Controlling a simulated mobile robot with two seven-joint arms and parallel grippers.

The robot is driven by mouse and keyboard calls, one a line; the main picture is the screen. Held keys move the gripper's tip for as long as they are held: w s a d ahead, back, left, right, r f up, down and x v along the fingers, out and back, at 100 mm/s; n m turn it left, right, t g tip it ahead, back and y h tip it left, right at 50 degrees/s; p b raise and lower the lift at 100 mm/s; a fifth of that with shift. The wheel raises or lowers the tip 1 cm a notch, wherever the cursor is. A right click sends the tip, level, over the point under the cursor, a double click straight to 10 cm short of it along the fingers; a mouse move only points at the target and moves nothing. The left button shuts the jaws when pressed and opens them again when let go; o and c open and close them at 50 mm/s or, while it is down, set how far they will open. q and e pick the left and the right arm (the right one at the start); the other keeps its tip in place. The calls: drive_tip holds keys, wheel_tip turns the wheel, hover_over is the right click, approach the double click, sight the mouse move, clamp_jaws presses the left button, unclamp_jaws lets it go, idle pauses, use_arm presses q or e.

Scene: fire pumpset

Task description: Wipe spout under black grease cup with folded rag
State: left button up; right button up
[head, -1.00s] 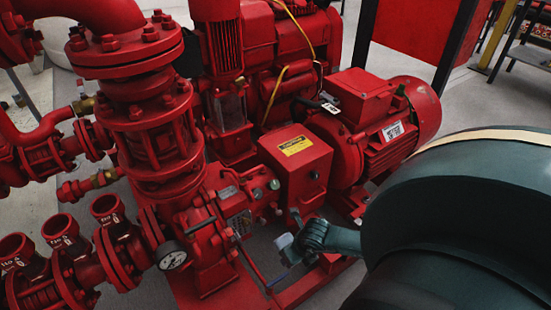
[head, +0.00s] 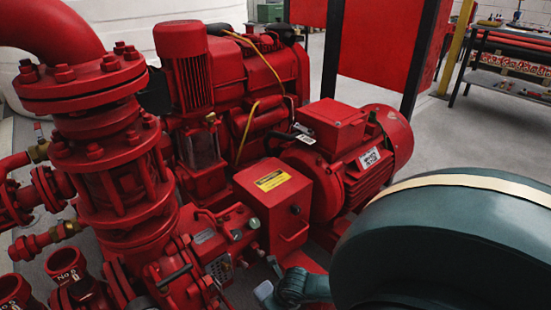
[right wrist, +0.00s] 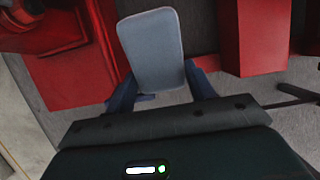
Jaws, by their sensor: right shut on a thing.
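The folded rag is a flat, light grey-blue pad (right wrist: 152,50) with rounded corners in the right wrist view. My right gripper (right wrist: 161,92) is shut on its near end, and the rag sticks out beyond the fingers. In the head view my right gripper (head: 276,287) is at the bottom centre, with a small pale part of the rag (head: 264,291) showing. It is in front of the red pump housing (head: 225,235), apart from its fittings as far as I can see. I cannot make out the black grease cup or its spout for certain. My left gripper is out of view.
A red box with a yellow label (head: 273,188) and a red motor (head: 350,160) stand behind my right gripper. A large flanged red pipe (head: 115,150) rises at left. Open floor (head: 420,140) lies beyond the motor; a rack (head: 510,70) stands far right.

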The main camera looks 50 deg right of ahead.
drive_tip(key=w, duration=0.2)
drive_tip(key=w+b, duration=0.2)
drive_tip(key=w, duration=0.1)
drive_tip(key=shift+w+d, duration=0.3)
drive_tip(key=shift+w+b, duration=0.35)
drive_tip(key=shift+w, duration=0.25)
drive_tip(key=shift+w+d, duration=0.1)
drive_tip(key=shift+w, duration=0.2)
use_arm(q)
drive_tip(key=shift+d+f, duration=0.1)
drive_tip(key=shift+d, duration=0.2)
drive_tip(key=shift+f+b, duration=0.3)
drive_tip(key=shift+b, duration=0.1)
use_arm(e)
drive_tip(key=shift+w+d, duration=0.1)
drive_tip(key=shift+w, duration=0.6)
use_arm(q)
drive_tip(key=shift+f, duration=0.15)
use_arm(e)
drive_tip(key=shift+f, duration=0.2)
use_arm(q)
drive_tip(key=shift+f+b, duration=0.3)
drive_tip(key=shift+b, duration=0.15)
use_arm(e)
drive_tip(key=shift+f, duration=0.4)
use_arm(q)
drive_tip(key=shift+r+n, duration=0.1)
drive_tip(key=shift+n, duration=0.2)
use_arm(e)
drive_tip(key=shift+s, duration=0.1)
